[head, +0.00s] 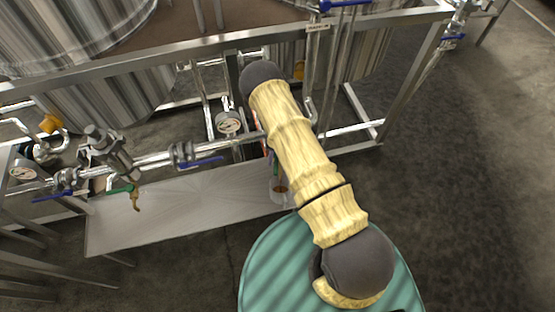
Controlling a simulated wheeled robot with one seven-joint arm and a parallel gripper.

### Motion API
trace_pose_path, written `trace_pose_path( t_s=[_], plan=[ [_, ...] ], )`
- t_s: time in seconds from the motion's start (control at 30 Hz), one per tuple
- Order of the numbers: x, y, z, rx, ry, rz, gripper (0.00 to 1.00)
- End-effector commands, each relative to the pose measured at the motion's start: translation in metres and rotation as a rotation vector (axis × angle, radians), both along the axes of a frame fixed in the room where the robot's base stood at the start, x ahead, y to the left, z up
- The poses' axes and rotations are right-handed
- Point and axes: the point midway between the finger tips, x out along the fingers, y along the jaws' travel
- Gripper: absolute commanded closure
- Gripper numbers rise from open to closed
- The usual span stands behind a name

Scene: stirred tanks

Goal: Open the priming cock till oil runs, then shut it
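A small cock with a green handle (122,189) and a brass-coloured spout (135,203) hangs below the pipework at left in the head view. I take it to be the priming cock. Its spout points down over a pale flat tray (180,212). No oil stream shows at the spout, though the view is small. My arm crosses the middle of the view, well to the right of the cock. My gripper is not visible; my own arm probably hides it.
Blue-handled valves (186,158) and a pressure gauge (229,123) sit along the pipe. A small vessel with a brown bottom (279,186) stands partly hidden beside my arm. A steel frame (400,85) and striped tanks stand behind. Open floor (470,200) lies at right.

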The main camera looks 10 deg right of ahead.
Motion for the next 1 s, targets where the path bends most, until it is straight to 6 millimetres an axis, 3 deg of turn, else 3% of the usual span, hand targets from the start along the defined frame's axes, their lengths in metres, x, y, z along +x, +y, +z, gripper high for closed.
trace_pose_path(
  t_s=[0.37, 1.0],
  plan=[
    [0.005, -0.003, 0.012, 0.001, 0.000, 0.000, 0.64],
    [0.047, -0.035, 0.123, 0.000, -0.003, -0.001, 0.64]
  ],
)
